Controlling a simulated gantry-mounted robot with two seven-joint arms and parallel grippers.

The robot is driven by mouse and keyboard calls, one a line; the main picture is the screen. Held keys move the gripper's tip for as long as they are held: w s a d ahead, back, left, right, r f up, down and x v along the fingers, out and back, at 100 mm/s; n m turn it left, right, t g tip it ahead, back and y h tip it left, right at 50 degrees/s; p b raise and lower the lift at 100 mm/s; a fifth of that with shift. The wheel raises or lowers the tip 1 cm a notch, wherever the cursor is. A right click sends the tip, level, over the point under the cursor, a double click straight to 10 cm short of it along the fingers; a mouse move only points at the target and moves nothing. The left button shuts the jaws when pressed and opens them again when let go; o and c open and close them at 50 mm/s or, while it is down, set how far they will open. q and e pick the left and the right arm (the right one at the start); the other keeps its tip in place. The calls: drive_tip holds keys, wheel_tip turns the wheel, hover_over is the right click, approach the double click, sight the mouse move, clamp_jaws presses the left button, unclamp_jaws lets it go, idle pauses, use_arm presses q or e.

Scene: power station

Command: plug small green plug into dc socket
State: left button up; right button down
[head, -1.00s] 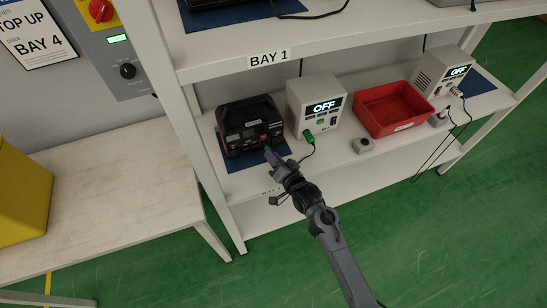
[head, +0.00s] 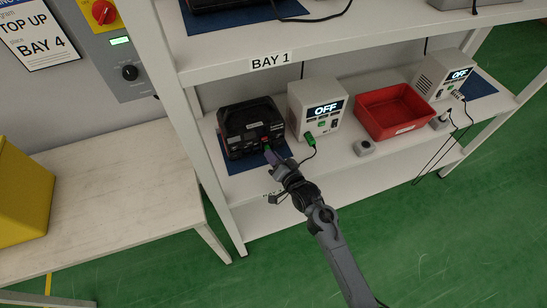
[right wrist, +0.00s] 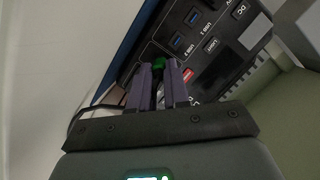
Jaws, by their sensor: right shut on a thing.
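A black power station (head: 238,116) stands on a blue mat (head: 237,166) on the shelf. It also shows in the right wrist view (right wrist: 205,62), with USB, Light and DC labels on its front. My right gripper (head: 270,155) is at that front, and shows in the right wrist view (right wrist: 160,75). It is shut on a small green plug (right wrist: 158,62), which is close to the front panel. I cannot tell whether the plug touches the panel or sits in a socket. The socket opening facing the plug is hidden. My left gripper is not in view.
A white unit (head: 301,98) reading OFF stands right of the power station, with a green connector (head: 309,141) and black cable at its front. A red bin (head: 368,122) and a small grey item (head: 363,148) sit further right. The shelf's left post (head: 190,130) is close.

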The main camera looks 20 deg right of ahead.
drive_tip(key=shift+w, duration=0.2)
idle(0.5)
drive_tip(key=c, duration=1)
unclamp_jaws()
drive_tip(key=shift+s, duration=0.1)
drive_tip(key=shift+s+d+r, duration=0.1)
drive_tip(key=shift+s, duration=0.15)
drive_tip(key=p+v, duration=0.3)
drive_tip(key=v, duration=0.7)
drive_tip(key=shift+s, duration=0.1)
